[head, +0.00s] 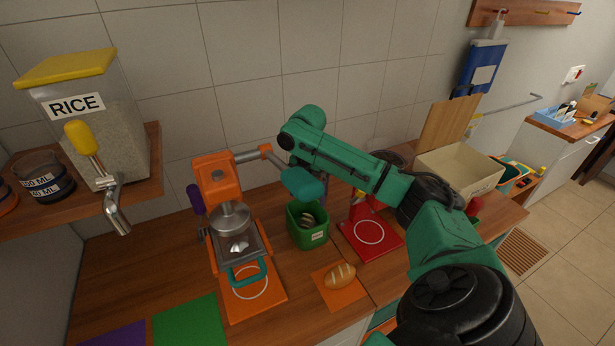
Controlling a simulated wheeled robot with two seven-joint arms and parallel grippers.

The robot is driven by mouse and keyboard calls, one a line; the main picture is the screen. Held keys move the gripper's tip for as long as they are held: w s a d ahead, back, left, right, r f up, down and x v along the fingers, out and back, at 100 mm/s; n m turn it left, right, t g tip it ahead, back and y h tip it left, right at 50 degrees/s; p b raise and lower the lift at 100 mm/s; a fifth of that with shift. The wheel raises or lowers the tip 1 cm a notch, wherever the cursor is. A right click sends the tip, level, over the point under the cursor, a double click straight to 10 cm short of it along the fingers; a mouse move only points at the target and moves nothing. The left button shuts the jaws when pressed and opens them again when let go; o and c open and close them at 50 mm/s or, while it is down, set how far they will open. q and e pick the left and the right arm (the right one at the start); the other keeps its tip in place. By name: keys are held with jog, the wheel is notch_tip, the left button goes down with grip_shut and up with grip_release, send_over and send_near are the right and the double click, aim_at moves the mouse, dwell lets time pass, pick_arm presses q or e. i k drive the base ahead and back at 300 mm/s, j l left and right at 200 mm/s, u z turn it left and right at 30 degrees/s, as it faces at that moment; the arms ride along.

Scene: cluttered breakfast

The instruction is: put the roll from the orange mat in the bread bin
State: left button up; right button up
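The roll (340,276), oval and golden brown with pale scores, lies on the orange mat (323,294) near the front edge of the counter. A cream open box (465,170) with a wooden board (448,124) upright at its back stands at the right end; it looks like the bread bin, though I see no label. My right arm comes in from the lower right and bends across the counter above the mats. I cannot make out its gripper's fingers. My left arm and gripper are out of the picture.
An orange machine (219,185) with a lever stands left of a green bin (307,235) holding scraps. A red stand (371,235) is right of that bin. A green mat (189,321) lies front left. A rice container (85,115) stands on the left shelf.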

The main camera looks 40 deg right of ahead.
aim_at(340, 275)
jog(key=k+j, duration=0.25)
jog(key=k, duration=0.25)
jog(key=k+j, duration=0.2)
jog(key=k, duration=0.25)
jog(key=k+j, duration=0.25)
jog(key=k, duration=0.25)
